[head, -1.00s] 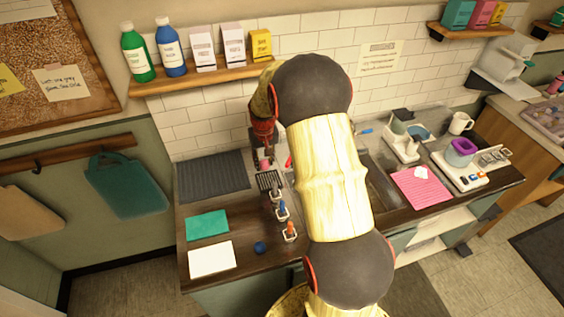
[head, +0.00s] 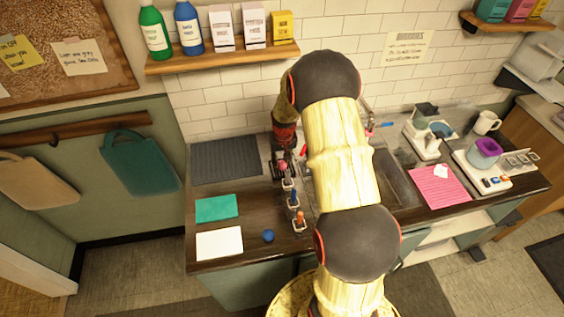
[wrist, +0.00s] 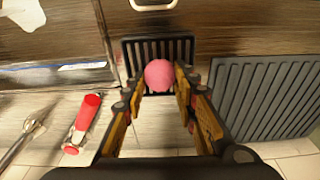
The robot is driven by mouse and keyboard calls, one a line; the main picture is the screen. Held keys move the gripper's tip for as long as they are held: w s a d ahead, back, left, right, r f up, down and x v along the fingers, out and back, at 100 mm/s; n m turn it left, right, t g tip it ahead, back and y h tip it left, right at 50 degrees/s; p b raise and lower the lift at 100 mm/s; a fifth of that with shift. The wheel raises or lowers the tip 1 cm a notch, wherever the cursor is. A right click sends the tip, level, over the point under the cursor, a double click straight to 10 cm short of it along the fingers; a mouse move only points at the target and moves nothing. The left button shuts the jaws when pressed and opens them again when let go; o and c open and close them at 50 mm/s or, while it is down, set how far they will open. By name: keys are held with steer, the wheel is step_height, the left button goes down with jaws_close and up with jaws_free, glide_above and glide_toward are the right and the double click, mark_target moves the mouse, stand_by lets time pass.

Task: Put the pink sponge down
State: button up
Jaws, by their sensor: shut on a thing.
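The pink sponge (wrist: 158,75) is a small rounded lump between the fingertips of my gripper (wrist: 158,84) in the wrist view. My gripper is shut on it. Behind the sponge in that view is a small black slotted rack (wrist: 181,46); the sponge covers part of its slots. I cannot tell whether the sponge touches the rack. In the head view my gripper (head: 284,157) points down at the counter left of the sink, and the sponge (head: 283,166) shows as a small pink spot at its tip. My arm hides part of the counter there.
A grey ribbed mat (wrist: 265,98) lies right of the rack in the wrist view. A red-handled tool (wrist: 86,118) lies to the left. In the head view, small holders with blue (head: 294,197) and orange (head: 300,217) tops stand nearer the front. A teal cloth (head: 216,208) lies left.

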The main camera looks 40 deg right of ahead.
mark_target(283, 169)
steer(key=o, duration=1.2)
steer(key=s+a+r+n+t+p, duration=0.15)
steer(key=a+r, duration=0.25)
steer(key=r, duration=0.7)
steer(key=s+a+r+g, duration=0.15)
steer(key=a+r, duration=0.25)
steer(key=r, duration=0.6)
steer(key=s+a+r+n+t, duration=0.1)
steer(key=s+a+r+t, duration=0.1)
steer(key=s+a+r, duration=0.6)
steer(key=s+a+r+n, duration=0.1)
steer(key=s+a+r, duration=0.1)
steer(key=s, duration=0.3)
steer(key=s+a+r+n+t, duration=0.1)
steer(key=s+a, duration=0.4)
steer(key=s+a+r+n+t, duration=0.1)
steer(key=s+a+r, duration=0.1)
steer(key=s+a, duration=0.2)
steer(key=shift+s+r+y, duration=0.35)
steer(key=shift+s+y, duration=0.05)
steer(key=shift+s, duration=0.25)
